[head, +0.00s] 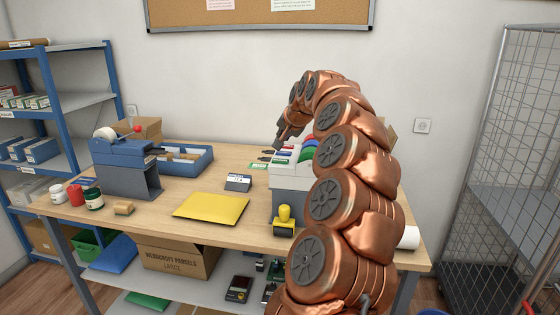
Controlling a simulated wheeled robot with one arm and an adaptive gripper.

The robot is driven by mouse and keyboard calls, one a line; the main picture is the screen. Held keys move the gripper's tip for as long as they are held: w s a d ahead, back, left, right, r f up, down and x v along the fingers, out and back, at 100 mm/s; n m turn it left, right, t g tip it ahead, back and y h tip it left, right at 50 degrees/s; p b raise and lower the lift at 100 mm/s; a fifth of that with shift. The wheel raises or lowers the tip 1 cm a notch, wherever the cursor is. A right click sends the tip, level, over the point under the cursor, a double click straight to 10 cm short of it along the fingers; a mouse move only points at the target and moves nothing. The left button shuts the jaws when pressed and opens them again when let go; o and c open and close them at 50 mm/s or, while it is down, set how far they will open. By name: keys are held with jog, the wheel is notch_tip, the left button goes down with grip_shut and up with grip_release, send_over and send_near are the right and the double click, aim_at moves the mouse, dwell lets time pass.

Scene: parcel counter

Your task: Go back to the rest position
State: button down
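My copper-coloured arm rises at the right of the head view and arches over the table (160,212). My gripper (270,160) points down and left near the back of the table, beside a pale grey holder (284,178) with coloured pieces in it. The gripper is small and dark here. Whether its fingers are apart or closed, or touching anything, is too small to tell. A flat green-and-white item (259,166) lies just left of it. My arm hides part of the table's right side.
A blue shelf (50,107) stands left and a wire cage (510,170) right.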

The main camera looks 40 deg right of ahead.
jog(key=shift+r, duration=0.9)
jog(key=shift+w+a, duration=0.15)
jog(key=shift+a, duration=0.2)
jog(key=s+a+f+n+g+y, duration=0.1)
jog(key=a+n+y, duration=0.15)
jog(key=a, duration=1.05)
jog(key=s+a+f+n+g+y, duration=0.15)
jog(key=a+n, duration=0.25)
jog(key=a, duration=0.8)
jog(key=s+a+f+n+g, duration=0.35)
jog(key=s+a+f, duration=0.25)
jog(key=s+a, duration=0.55)
jog(key=s+a+f+n+g, duration=0.1)
jog(key=s+f, duration=0.3)
jog(key=s, duration=0.4)
jog(key=s+a+f+n+g, duration=0.1)
jog(key=s+a+f+g, duration=0.1)
jog(key=s, duration=0.6)
jog(key=s+a+f+n+g+h, duration=0.1)
jog(key=s+a+f, duration=0.3)
jog(key=s+f, duration=0.2)
jog(key=shift+s+f, duration=0.2)
jog(key=shift+s, duration=1.05)
